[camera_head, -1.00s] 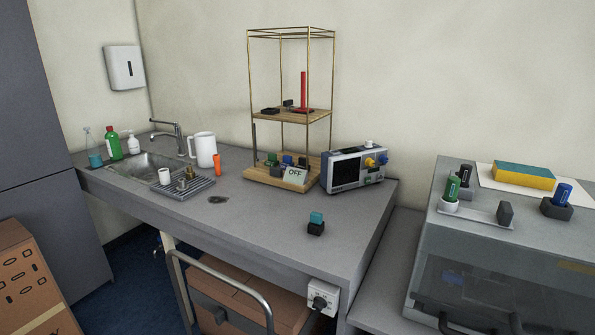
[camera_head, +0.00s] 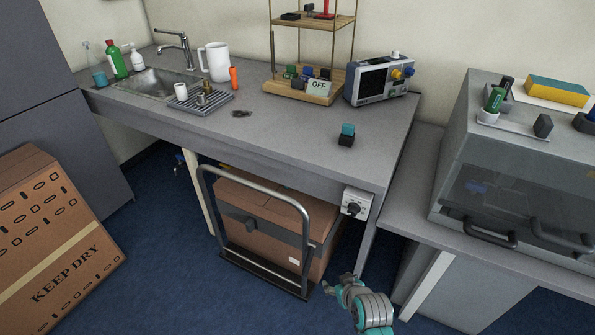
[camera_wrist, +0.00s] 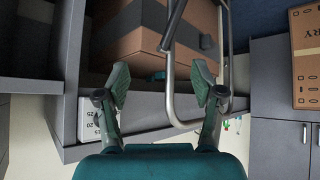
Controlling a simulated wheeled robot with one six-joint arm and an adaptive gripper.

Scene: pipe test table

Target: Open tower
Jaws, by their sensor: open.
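The tower (camera_head: 354,48) is a thin brass-coloured frame with wooden shelves, standing at the back of the grey bench in the head view. Its top is cut off by the picture edge. An "OFF" card (camera_head: 318,88) stands on its base, with several small dark, green and blue blocks beside it. A red upright piece and dark parts are on the shelf above. My gripper (camera_wrist: 162,82) is open and empty in the wrist view, its two fingers spread apart. In the head view my arm shows low at the bottom, in front of the bench and well away from the tower.
An oscilloscope (camera_head: 378,82) stands right of the tower. A teal-and-black block (camera_head: 346,135) sits on the bench front. A white mug (camera_head: 217,62), orange tube (camera_head: 234,78) and drying rack stand left. A cart with a cardboard box (camera_head: 265,225) is under the bench.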

